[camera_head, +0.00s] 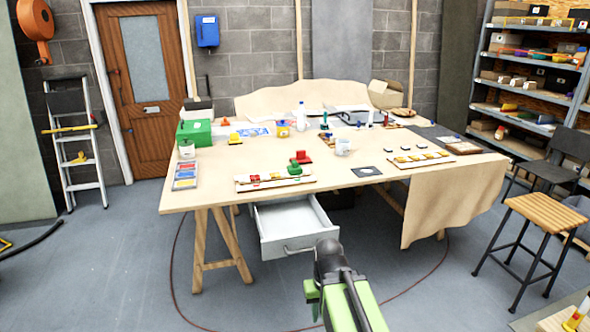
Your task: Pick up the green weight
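A small green weight (294,169) sits near the front edge of the large wooden worktable (225,196), at the end of a pale mosaic panel (252,186). A red weight (301,157) of similar shape stands just behind it. My gripper (328,252), at the end of my green and black arm, is in front of the table and below the tabletop, apart from the green weight. Its fingers are too small and dark to show whether they are open or shut.
An open grey drawer (290,226) sticks out under the table front, close to my gripper. A green box (194,132), jars, panels and bottles stand on the table. A draped sheet (452,202) hangs at the right, near a wooden stool (549,210). The floor at left is mostly clear.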

